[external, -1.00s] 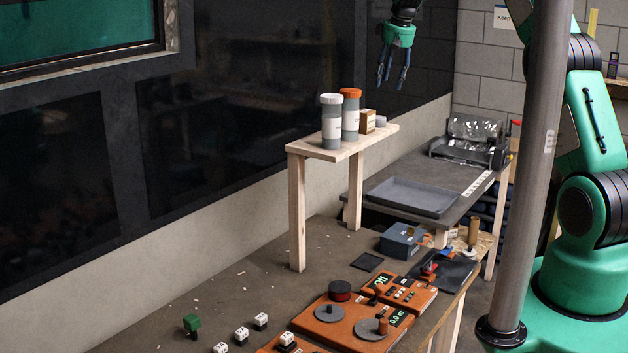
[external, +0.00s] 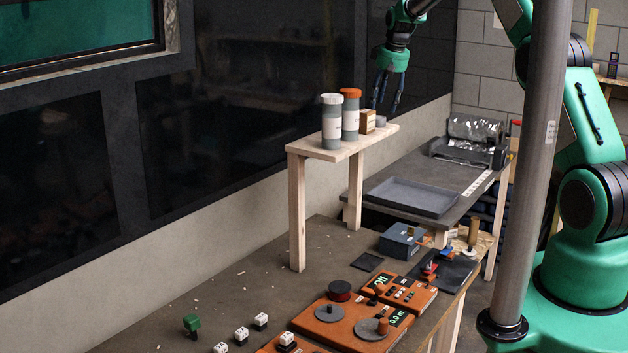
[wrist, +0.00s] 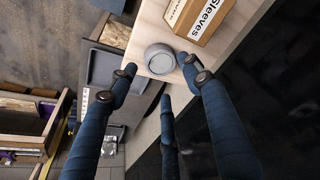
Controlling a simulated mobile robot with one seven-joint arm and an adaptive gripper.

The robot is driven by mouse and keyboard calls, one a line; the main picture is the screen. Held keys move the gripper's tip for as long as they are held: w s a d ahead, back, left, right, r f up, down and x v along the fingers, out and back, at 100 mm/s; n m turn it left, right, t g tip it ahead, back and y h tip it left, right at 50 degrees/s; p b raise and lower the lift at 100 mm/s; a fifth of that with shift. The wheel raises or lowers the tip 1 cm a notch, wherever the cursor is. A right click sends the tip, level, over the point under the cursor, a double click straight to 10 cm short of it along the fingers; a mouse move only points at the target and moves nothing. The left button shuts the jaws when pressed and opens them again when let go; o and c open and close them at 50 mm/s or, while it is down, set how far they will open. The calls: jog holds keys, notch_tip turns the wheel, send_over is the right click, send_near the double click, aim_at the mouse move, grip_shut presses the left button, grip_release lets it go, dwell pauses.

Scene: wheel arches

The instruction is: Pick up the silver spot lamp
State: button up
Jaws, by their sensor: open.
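The silver spot lamp is a small round grey piece (external: 381,121) at the right end of the raised wooden shelf (external: 331,153). In the wrist view, the lamp (wrist: 160,59) shows as a grey disc with a raised rim on the pale wood. My gripper (external: 385,106) is open and points down just above that end of the shelf. In the wrist view, its dark blue fingers (wrist: 158,72) are spread, with two tips to either side of the lamp and a third below it in the picture. Nothing is held. Whether any finger touches the lamp, I cannot tell.
A wooden box labelled "Sleeves" (wrist: 200,18) stands close beside the lamp. An orange-capped bottle (external: 350,117) and a white-capped bottle (external: 331,124) stand farther left on the shelf. A dark wall rises behind. A grey tray (external: 412,197) lies on the lower table.

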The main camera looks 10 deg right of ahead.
aim_at(379, 117)
jog(key=shift+f, duration=0.15)
jog(key=shift+p+x, duration=0.85)
jog(key=shift+x, duration=1.7)
jog(key=shift+a, duration=0.1)
jog(key=shift+c, duration=0.5)
jog(key=c, duration=0.8)
